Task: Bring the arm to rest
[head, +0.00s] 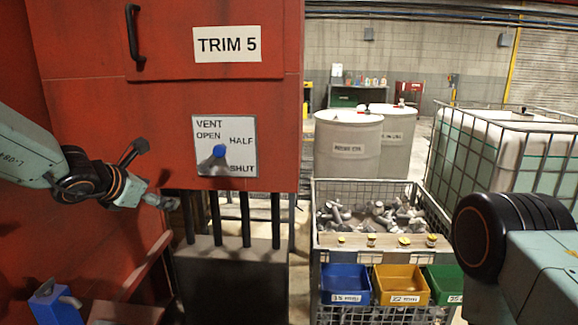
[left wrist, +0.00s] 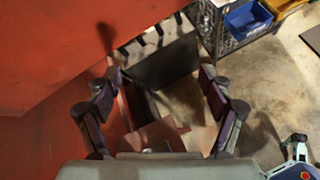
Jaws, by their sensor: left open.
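My left arm comes in from the left in the head view, with its gripper (head: 168,202) low in front of the red cabinet (head: 85,110). In the left wrist view the left gripper (left wrist: 165,95) has its two fingers spread wide, with nothing between them. The vent plate (head: 228,132) on the cabinet reads OPEN, HALF and SHUT, and its blue knob (head: 220,151) is apart from the gripper, up and to the right of it. Part of my right arm shows at the lower right of the head view; its gripper is out of view.
A wire crate (head: 315,235) of metal parts stands right of centre. Below are blue (head: 346,283), yellow (head: 400,285) and green (head: 444,283) bins. Drums (head: 347,150) and a caged tank (head: 500,155) stand behind.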

